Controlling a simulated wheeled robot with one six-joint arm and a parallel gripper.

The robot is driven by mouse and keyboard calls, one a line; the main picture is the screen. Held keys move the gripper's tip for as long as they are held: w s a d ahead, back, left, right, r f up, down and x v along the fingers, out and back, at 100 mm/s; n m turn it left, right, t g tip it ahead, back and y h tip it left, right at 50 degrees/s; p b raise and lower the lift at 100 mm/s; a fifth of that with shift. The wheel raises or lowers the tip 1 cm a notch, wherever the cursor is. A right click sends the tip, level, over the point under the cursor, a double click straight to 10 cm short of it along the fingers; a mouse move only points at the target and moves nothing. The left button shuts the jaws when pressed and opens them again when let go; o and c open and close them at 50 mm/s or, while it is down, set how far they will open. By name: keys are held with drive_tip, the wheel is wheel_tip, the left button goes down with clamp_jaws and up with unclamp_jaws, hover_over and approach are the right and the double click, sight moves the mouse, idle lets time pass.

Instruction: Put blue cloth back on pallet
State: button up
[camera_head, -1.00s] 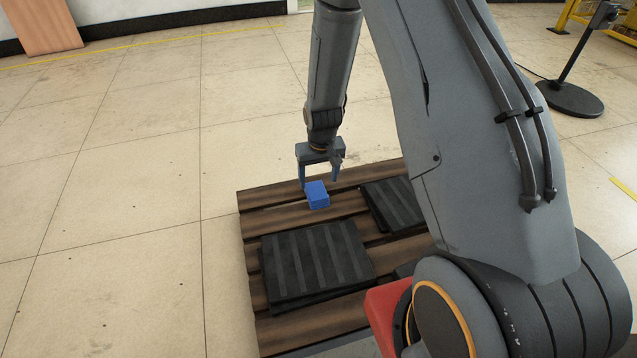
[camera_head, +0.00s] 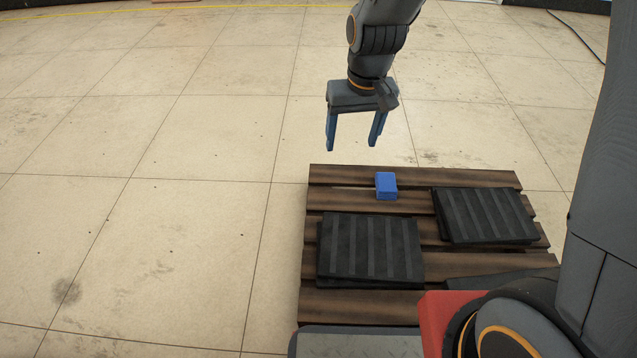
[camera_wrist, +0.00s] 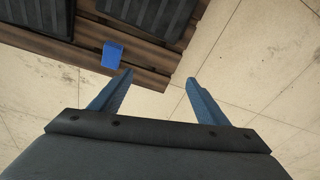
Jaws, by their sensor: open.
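The blue cloth (camera_head: 386,186) is a small folded block that lies on the slats near the far edge of the wooden pallet (camera_head: 335,175). It also shows in the wrist view (camera_wrist: 112,54), on the pallet (camera_wrist: 150,77) and outside my fingers, beyond the left one. My gripper (camera_head: 351,148) is open and empty. In the head view it appears above and a little left of the cloth, apart from it. In the wrist view the space between my fingertips (camera_wrist: 159,78) shows only the pallet edge and floor.
A striped black mat stack (camera_head: 370,250) lies on the pallet's near left part. Another black stack (camera_head: 485,215) lies to the right of the cloth. The tiled floor to the left is clear.

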drive_tip(key=s+a+r+n, duration=0.1)
drive_tip(key=s+r, duration=0.3)
drive_tip(key=s, duration=0.4)
drive_tip(key=s+a+r+n, duration=0.1)
drive_tip(key=s+a+r, duration=0.2)
drive_tip(key=s, duration=0.6)
drive_tip(key=s+a+r+n+g+y, duration=0.1)
drive_tip(key=s+a+r+n, duration=0.1)
drive_tip(key=s+r, duration=0.4)
drive_tip(key=s, duration=0.3)
drive_tip(key=shift+a+r, duration=0.3)
drive_tip(key=shift+r, duration=0.05)
drive_tip(key=shift+r, duration=0.25)
drive_tip(key=d+r+m+p, duration=0.2)
drive_tip(key=d+r+p, duration=0.5)
drive_tip(key=p, duration=0.5)
drive_tip(key=d+r+m+h+p, duration=0.1)
drive_tip(key=d+r+p, duration=0.5)
drive_tip(key=r+p, duration=0.6)
drive_tip(key=d+r+m+p, duration=0.3)
drive_tip(key=d+r+p, duration=0.4)
drive_tip(key=r+p, duration=0.3)
drive_tip(key=shift+d+m+h+p, duration=0.3)
drive_tip(key=shift+d+m+p, duration=0.1)
drive_tip(key=shift+p, duration=1.8)
drive_tip(key=shift+f, duration=0.1)
